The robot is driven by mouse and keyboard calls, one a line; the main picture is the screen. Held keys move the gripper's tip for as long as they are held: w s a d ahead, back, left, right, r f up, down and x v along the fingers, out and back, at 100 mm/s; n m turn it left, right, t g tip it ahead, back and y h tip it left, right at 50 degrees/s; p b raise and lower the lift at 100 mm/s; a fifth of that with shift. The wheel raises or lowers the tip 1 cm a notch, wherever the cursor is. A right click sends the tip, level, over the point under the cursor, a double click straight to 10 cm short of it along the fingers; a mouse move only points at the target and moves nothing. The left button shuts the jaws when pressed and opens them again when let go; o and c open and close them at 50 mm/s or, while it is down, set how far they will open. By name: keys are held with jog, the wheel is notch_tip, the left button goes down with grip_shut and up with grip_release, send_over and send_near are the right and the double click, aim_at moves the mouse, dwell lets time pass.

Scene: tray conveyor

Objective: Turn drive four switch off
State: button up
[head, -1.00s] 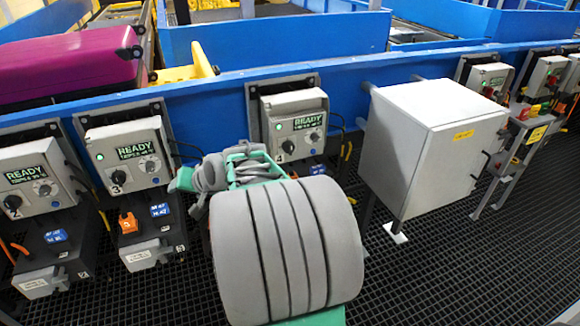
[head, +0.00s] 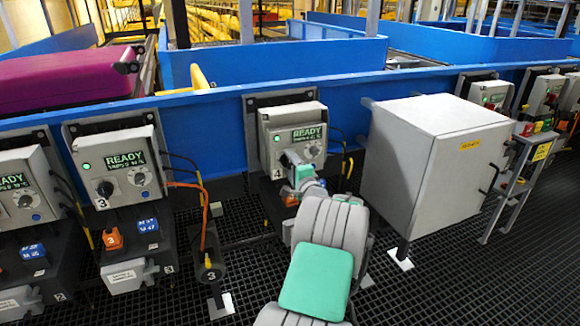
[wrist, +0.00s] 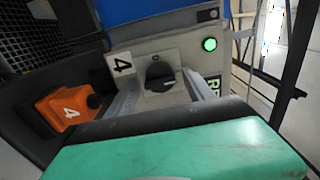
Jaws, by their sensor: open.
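The drive four box (head: 283,130) is a grey unit on the blue conveyor side in the head view, with a lit READY screen (head: 308,134) and a green lamp (head: 276,138). My gripper (head: 292,168) is at its lower left front and hides the switch there. In the wrist view the black rotary switch (wrist: 160,72) shows beside a label "4" (wrist: 122,64) and the lit green lamp (wrist: 210,44). My open gripper (wrist: 158,98) has its fingers on either side in front of the switch. Whether they touch it cannot be told; the switch's setting is unclear.
An orange part marked 4 (wrist: 66,108) sits low beside the box. The drive three box (head: 120,162) stands to the left. A large grey cabinet (head: 400,150) stands close on the right.

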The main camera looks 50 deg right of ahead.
jog(key=shift+c, duration=0.5)
grip_shut()
